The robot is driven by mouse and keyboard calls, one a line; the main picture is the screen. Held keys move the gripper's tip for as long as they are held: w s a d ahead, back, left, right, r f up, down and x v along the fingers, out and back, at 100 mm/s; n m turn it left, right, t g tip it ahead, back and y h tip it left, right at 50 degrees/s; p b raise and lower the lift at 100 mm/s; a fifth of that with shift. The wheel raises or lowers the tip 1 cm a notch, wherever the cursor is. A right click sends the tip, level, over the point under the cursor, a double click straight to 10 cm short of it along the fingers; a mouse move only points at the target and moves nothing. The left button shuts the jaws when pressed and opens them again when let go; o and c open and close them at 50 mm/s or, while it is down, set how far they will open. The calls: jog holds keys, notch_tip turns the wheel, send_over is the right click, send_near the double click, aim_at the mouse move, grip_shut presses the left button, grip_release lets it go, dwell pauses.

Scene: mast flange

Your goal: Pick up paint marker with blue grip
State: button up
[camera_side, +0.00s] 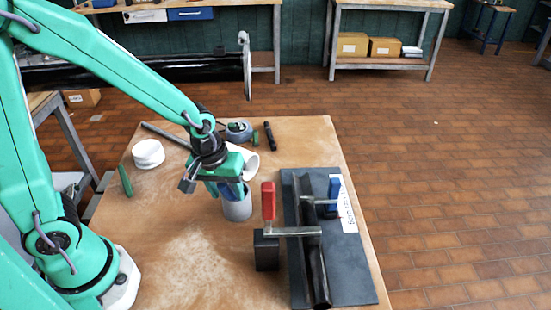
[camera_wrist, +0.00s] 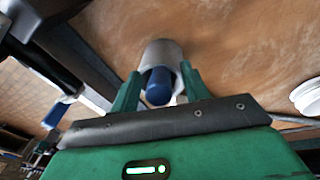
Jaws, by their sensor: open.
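The paint marker with the blue grip (camera_wrist: 158,88) stands in a grey cylindrical holder (camera_wrist: 161,52) and points up toward the wrist camera. In the side view a bit of its blue (camera_side: 229,190) shows between my fingers above the holder (camera_side: 237,208). My gripper (camera_side: 226,189) is open over the holder. In the wrist view the green fingers (camera_wrist: 160,70) stand on either side of the blue grip, with a gap visible on the right. Whether the left finger touches it I cannot tell. The marker's lower part is hidden inside the holder.
A white roll (camera_side: 148,153), a green object (camera_side: 125,180), and a black marker-like piece (camera_side: 269,136) lie around. The front left tabletop is clear.

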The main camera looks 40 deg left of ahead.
grip_shut()
jog(key=shift+r, duration=0.15)
jog(key=shift+r, duration=4.9)
jog(key=shift+w+d, duration=0.1)
jog(key=w+d+r+g, duration=0.1)
jog(key=w+d+r, duration=0.1)
jog(key=d, duration=0.7)
jog(key=w+d+r+g, duration=0.1)
jog(key=w+d, duration=0.3)
jog(key=d, duration=0.6)
jog(key=shift+w+r+n+y, duration=0.3)
jog(key=shift+r, duration=0.55)
